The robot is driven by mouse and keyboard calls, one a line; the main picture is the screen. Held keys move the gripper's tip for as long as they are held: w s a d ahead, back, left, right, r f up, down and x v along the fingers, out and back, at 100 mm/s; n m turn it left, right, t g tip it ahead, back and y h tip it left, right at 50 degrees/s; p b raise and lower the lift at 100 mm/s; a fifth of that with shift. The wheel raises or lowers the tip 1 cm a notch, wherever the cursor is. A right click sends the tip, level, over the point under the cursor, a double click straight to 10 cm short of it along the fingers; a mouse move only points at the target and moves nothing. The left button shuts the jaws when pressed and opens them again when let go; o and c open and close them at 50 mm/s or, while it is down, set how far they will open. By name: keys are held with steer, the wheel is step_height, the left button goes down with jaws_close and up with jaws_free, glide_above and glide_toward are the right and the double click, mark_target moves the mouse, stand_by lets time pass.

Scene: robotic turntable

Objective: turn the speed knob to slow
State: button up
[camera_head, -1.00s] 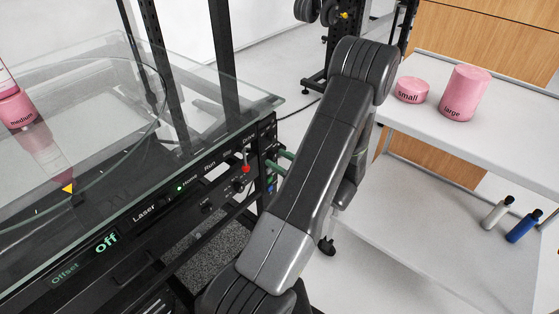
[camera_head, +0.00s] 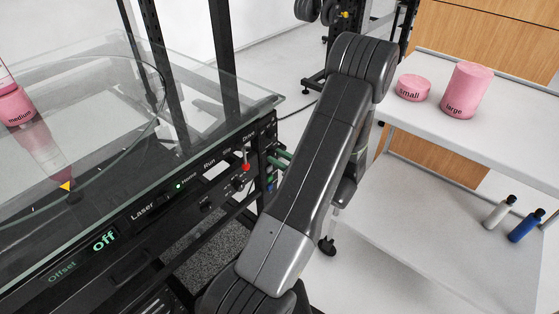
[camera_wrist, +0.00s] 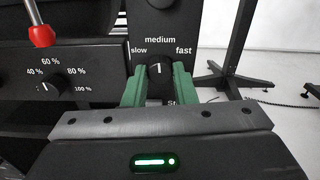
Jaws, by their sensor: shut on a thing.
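The speed knob (camera_wrist: 159,76) is a black knob in the wrist view, with the labels slow, medium and fast around its top. Its white mark points about straight up, toward medium. My gripper (camera_wrist: 160,86) has its two green fingers on either side of the knob and is shut on it. The lower part of the knob and a label starting "St" are partly hidden by my gripper. In the head view, a green finger shows beside the panel's right end, and my arm hides most of the gripper.
A red-tipped lever (camera_wrist: 41,36) and a percent dial (camera_wrist: 48,86) are left of the knob. The glass-topped turntable (camera_head: 80,110) is at left. A white table (camera_head: 470,125) with pink weights stands at right. Open floor lies between them.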

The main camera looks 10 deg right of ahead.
steer(key=n+b, duration=0.7)
steer(key=b, duration=0.1)
steer(key=shift+f+n, duration=0.1)
steer(key=shift+n, duration=0.3)
stand_by(0.3)
steer(key=o, duration=1)
steer(key=shift+d, duration=0.1)
steer(key=p+v, duration=0.2)
steer(key=v, duration=1.1)
steer(key=shift+s+d, duration=0.2)
steer(key=shift+s, duration=0.1)
steer(key=b+x, duration=0.2)
steer(key=x, duration=1.2)
